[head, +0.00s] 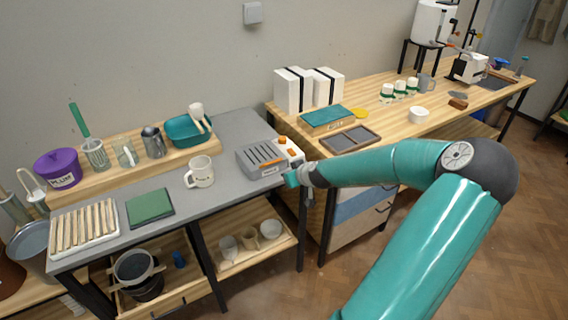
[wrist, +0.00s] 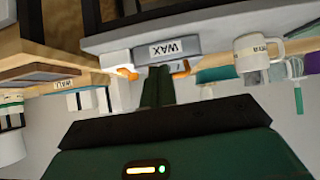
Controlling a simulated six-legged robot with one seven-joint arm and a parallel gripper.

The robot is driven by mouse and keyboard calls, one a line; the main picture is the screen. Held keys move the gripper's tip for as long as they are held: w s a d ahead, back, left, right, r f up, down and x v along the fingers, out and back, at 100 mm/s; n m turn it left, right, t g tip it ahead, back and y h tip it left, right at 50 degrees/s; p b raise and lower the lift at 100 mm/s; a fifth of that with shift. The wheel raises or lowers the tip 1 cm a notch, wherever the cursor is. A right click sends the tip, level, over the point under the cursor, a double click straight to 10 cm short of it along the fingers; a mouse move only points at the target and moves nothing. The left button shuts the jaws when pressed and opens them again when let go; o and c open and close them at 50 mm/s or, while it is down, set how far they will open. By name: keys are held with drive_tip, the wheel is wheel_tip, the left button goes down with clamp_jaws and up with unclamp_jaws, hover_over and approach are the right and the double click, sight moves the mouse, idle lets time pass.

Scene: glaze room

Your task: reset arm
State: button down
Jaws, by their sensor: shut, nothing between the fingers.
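My teal arm reaches in from the lower right of the head view. My gripper (head: 291,180) is at the front right edge of the grey table (head: 228,203), just in front of the grey slotted wax unit (head: 258,157). In the wrist view, which is upside down, the dark green fingers of my gripper (wrist: 156,72) are together with nothing between them. They point toward the wax unit (wrist: 168,48), whose WAX label shows. I cannot tell whether the fingertips touch it.
A white mug (head: 200,171) stands left of the wax unit, with a green pad (head: 150,207) and a slatted tray (head: 86,228) further left. The wooden bench (head: 384,112) holds white boxes (head: 293,90) and a dark-framed tray (head: 351,138). Open floor (head: 512,220) lies right.

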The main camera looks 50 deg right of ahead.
drive_tip(key=a+r+n+g+y, duration=0.25)
drive_tip(key=a+n+g, duration=0.2)
drive_tip(key=a, duration=1.75)
drive_tip(key=s+a+r, duration=0.7)
drive_tip(key=a+r, duration=0.2)
drive_tip(key=a, duration=0.1)
drive_tip(key=s+a+r+m, duration=0.1)
drive_tip(key=s+a+r, duration=0.7)
drive_tip(key=a, duration=0.3)
drive_tip(key=shift+r+y, duration=0.35)
drive_tip(key=shift+r, duration=0.3)
